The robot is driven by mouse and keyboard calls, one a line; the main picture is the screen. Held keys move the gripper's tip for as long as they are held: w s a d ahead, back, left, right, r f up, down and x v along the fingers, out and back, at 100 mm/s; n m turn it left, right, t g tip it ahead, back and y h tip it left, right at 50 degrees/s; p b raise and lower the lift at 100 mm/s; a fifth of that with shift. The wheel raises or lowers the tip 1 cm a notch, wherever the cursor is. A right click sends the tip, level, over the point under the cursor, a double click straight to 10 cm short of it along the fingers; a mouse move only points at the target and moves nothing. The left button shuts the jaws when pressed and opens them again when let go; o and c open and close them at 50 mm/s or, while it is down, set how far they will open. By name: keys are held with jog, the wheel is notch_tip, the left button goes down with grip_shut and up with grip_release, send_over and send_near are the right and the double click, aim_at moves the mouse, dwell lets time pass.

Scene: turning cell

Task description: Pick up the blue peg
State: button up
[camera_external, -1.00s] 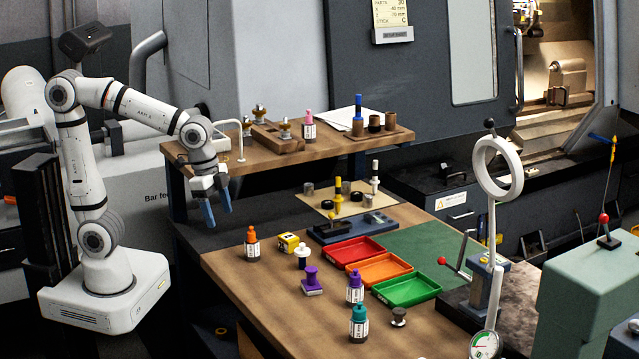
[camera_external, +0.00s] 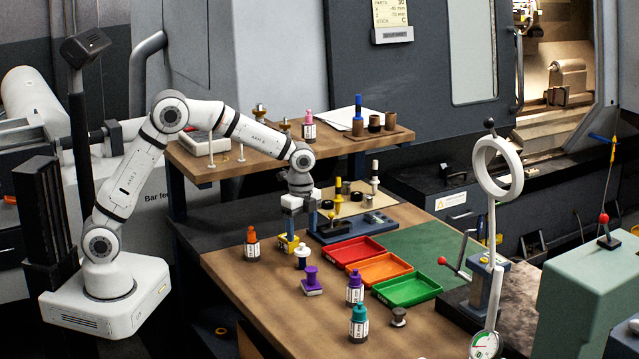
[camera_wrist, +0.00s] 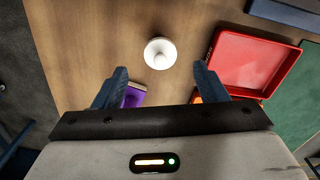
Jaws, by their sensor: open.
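The blue peg (camera_external: 358,108) stands upright on the raised back shelf, its lower end at a brown cylinder on a small wooden board (camera_external: 385,133). My gripper (camera_external: 301,223) is open, with blue fingers pointing down over the front bench, lower and to the left of the blue peg in the external view. In the wrist view my gripper (camera_wrist: 160,72) has its fingers apart with nothing held. A white-topped piece (camera_wrist: 160,53) shows beyond the gap between the fingertips. The blue peg does not show in the wrist view.
Red (camera_external: 357,250), orange (camera_external: 379,268) and green (camera_external: 407,288) trays lie on the bench. Near my gripper are a yellow block (camera_external: 288,243), a white piece (camera_external: 302,256) and an orange-capped bottle (camera_external: 252,244). A pink-capped bottle (camera_external: 309,127) stands on the shelf left of the peg.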

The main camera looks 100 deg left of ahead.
aim_at(303, 244)
notch_tip(303, 244, down, 6)
jog(key=shift+w+d+r+p, duration=0.1)
jog(key=shift+w+r+p, duration=0.05)
jog(key=shift+p, duration=0.65)
jog(key=c, duration=1.2)
